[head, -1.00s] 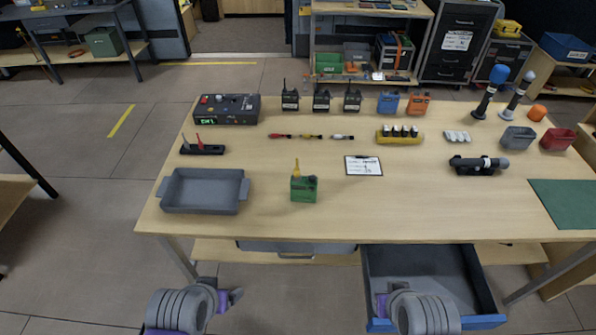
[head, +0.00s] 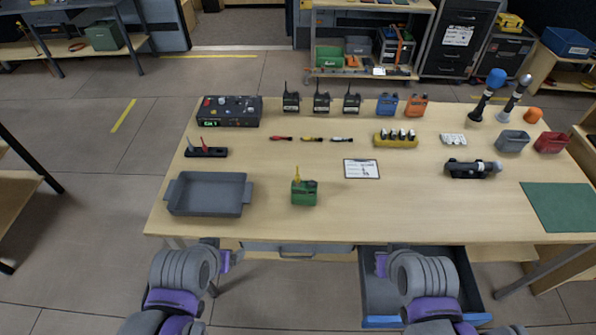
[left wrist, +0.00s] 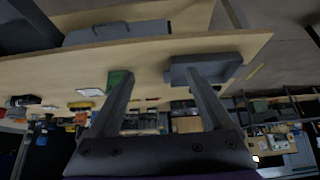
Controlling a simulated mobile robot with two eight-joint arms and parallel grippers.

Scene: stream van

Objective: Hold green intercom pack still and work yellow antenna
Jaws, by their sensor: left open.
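The green intercom pack (head: 304,193) stands upright near the front of the table, right of the grey tray. Its yellow antenna (head: 297,173) sticks up from the top left of the pack. In the left wrist view the pack (left wrist: 119,80) shows at the left finger, partly hidden by it. My left gripper (head: 232,259) is in front of the table's front edge, low and apart from the pack; its two spread fingers show in the left wrist view (left wrist: 152,85) with nothing between them. My right gripper (head: 380,262) is by the open drawer; its fingers are too small to read.
A grey tray (head: 208,211) lies left of the pack, and a clipboard (head: 361,161) lies to its right. Several black radios (head: 321,103) stand along the back. An open drawer (head: 381,296) juts out below the table's front. The tabletop around the pack is mostly clear.

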